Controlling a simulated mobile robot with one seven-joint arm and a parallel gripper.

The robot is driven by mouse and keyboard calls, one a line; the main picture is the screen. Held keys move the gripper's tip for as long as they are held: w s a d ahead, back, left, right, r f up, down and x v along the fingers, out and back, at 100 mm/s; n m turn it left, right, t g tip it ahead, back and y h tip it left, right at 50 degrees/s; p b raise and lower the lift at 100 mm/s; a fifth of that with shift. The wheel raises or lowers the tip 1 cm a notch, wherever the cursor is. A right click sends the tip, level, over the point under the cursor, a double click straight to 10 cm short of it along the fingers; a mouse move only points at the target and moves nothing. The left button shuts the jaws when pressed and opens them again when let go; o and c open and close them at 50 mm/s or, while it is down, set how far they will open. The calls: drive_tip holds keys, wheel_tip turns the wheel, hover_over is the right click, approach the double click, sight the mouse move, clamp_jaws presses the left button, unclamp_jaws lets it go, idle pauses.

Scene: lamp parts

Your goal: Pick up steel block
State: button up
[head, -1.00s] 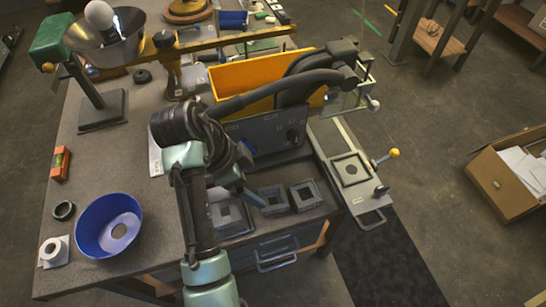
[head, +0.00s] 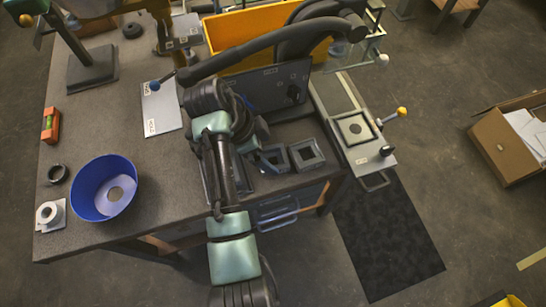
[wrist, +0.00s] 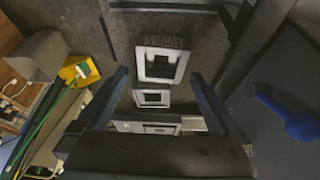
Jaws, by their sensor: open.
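Grey metal blocks with square holes stand near the front right of the bench. In the head view one block (head: 307,168) sits to the right, and a second block (head: 275,170) stands just left of it. I cannot tell for certain which is the steel block. My gripper (wrist: 160,76) is open and empty. In the wrist view a square-holed block (wrist: 184,66) shows between its fingertips, with another (wrist: 138,98) below it; I cannot tell the remaining gap. In the head view my arm hides part of the gripper and the bench beside the blocks.
A dark panel machine (head: 262,88) stands behind the blocks, with a yellow-orange bin (head: 240,32) behind it. A plate fixture with a yellow-knobbed lever (head: 402,112) lies to the right. A blue bowl-shaped shade (head: 86,205) and orange level (head: 51,126) sit at left.

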sight(276, 161)
drive_tip(key=x, duration=0.3)
drive_tip(key=shift+f, duration=0.15)
drive_tip(key=shift+a, duration=0.1)
drive_tip(key=shift+c, duration=0.3)
